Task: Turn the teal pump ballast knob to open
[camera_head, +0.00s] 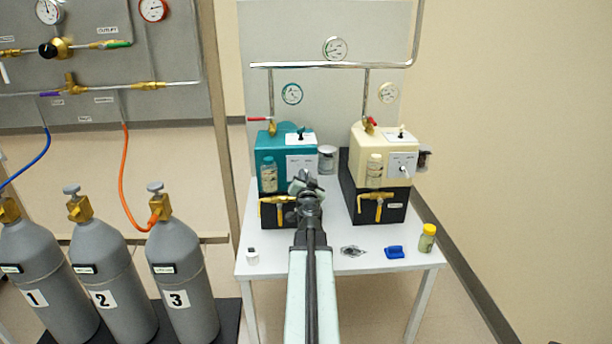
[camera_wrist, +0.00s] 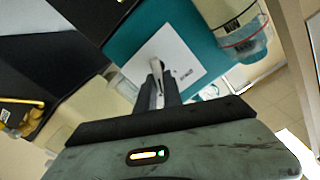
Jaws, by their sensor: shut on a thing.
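The teal pump (camera_head: 270,147) stands on a black base at the left of the white table. Its face has a white plate (camera_head: 302,163) with small labels I cannot read. In the wrist view, the teal pump (camera_wrist: 190,22) fills the upper middle, tilted. The pale grey ballast knob (camera_wrist: 154,64) stands out from the plate (camera_wrist: 175,50). My gripper (camera_wrist: 157,82) is shut on the knob, its dark fingers on either side. In the head view, my gripper (camera_head: 303,181) is in front of the pump's face and hides the knob.
A cream pump (camera_head: 382,143) stands to the right. A vial (camera_head: 269,175) is fixed on the teal pump's front, left of my gripper. A brass tap (camera_head: 274,205) sits below. A blue item (camera_head: 394,252) and a yellow-capped jar (camera_head: 427,238) are at the table's front right.

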